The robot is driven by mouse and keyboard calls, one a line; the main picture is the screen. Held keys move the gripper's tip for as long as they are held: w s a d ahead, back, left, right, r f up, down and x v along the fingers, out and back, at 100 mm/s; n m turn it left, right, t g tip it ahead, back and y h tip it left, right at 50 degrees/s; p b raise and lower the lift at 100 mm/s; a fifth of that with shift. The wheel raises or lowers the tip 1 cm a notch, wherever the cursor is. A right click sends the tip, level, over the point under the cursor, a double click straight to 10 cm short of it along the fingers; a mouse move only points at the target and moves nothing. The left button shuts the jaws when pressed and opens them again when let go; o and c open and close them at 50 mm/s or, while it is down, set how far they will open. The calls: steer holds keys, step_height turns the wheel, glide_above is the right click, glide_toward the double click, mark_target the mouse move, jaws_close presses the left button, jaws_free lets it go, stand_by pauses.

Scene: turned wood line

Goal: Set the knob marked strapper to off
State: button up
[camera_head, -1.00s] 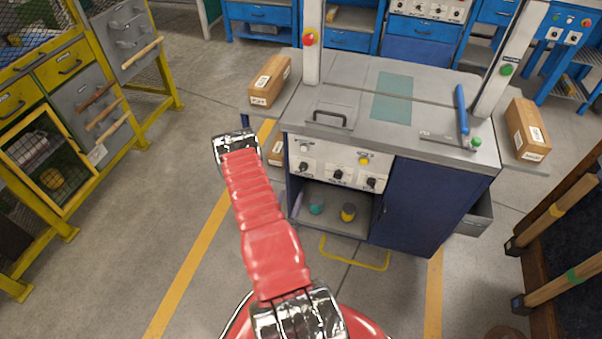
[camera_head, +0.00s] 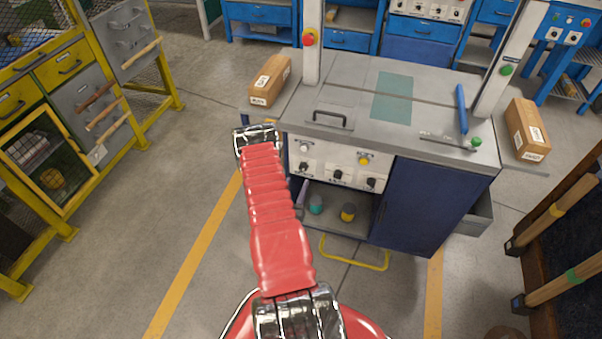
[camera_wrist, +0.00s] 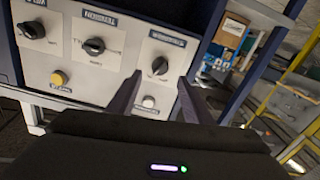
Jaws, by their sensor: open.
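The control panel (camera_head: 322,153) on the front of the blue machine cabinet has a row of black knobs under a white and a yellow button. In the head view these are the left knob (camera_head: 304,166), middle knob (camera_head: 338,175) and right knob (camera_head: 371,183). The wrist view shows the panel upside down, with the left knob (camera_wrist: 160,66), middle knob (camera_wrist: 94,46) and right knob (camera_wrist: 32,29). I cannot read which label says strapper. My gripper (camera_wrist: 160,78) is open and empty, its fingers pointing towards the left knob. In the head view the fingers are hidden.
The white button (camera_wrist: 149,101) is near the fingers and the yellow button (camera_wrist: 59,78) is farther left. Below the panel is an open shelf holding a teal item (camera_head: 316,205) and a yellow one (camera_head: 348,212). A cardboard box (camera_head: 270,81) sits at the upper left.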

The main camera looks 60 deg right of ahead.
mark_target(302, 170)
steer(key=d, duration=0.4)
steer(key=w+d, duration=0.1)
steer(key=d, duration=0.2)
steer(key=shift+d, duration=0.1)
steer(key=shift+c, duration=0.4)
